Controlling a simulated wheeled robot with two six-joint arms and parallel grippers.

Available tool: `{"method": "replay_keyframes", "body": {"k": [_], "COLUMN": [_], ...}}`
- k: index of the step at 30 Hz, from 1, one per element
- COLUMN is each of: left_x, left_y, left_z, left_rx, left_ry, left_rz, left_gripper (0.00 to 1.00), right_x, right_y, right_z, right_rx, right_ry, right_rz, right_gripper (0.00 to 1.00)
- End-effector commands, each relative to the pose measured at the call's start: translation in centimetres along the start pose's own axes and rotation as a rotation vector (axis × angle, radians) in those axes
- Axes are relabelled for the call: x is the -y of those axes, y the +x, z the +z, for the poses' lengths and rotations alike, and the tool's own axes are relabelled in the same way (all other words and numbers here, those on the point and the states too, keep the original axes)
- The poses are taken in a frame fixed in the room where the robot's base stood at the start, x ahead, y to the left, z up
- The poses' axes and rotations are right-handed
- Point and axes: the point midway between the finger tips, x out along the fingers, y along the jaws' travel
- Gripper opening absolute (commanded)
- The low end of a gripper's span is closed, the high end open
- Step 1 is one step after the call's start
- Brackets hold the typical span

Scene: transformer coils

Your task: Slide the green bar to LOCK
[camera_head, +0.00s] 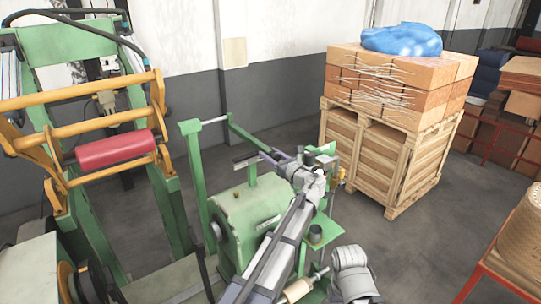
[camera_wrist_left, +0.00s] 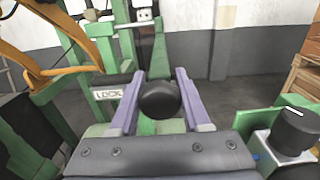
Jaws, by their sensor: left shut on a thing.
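The green bar (camera_wrist_left: 160,45) runs away from a black knob (camera_wrist_left: 160,100) in the left wrist view. In the head view a slanting green bar (camera_head: 243,130) at the machine's far side appears to be the same one. My left gripper (camera_wrist_left: 160,76) has its two pale purple fingers on either side of the knob, shut on it. In the head view my left gripper (camera_head: 270,155) is at the bar's near end; the knob is hidden there. The LOCK plate (camera_wrist_left: 108,94) is to the left of the fingers in the wrist view. My right gripper is not in view.
The green machine housing (camera_head: 248,215) is just below my left arm. A red roller (camera_head: 115,150) on a yellow frame stands at the left. A wooden crate (camera_head: 380,155) with cartons is at the right. Open floor (camera_head: 420,245) lies before it.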

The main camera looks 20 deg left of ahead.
Motion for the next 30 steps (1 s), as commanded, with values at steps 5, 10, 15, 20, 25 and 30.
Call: {"method": "replay_keyframes", "body": {"k": [5, 10, 15, 20, 25, 30], "left_x": [0.0, 0.0, 0.0, 0.01, 0.01, 0.01], "left_y": [-0.02, -0.03, -0.03, -0.03, -0.03, -0.03], "left_z": [0.0, 0.0, 0.0, 0.0, -0.01, -0.01], "left_rx": [0.0, 0.0, 0.0, 0.0, 0.0, 0.0], "left_ry": [0.0, 0.0, 0.0, 0.0, 0.0, 0.0], "left_rz": [0.0, 0.0, 0.0, 0.0, 0.0, 0.0], "left_gripper": [0.0, 0.0, 0.0, 0.0, 0.0, 0.0], "right_x": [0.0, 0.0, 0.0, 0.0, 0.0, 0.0], "right_y": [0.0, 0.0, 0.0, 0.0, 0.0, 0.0], "right_z": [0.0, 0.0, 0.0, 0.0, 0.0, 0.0], "right_rx": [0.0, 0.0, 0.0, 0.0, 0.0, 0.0], "right_ry": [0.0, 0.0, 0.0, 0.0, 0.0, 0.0], "right_rz": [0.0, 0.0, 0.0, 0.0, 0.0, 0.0], "right_gripper": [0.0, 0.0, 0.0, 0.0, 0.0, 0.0]}}
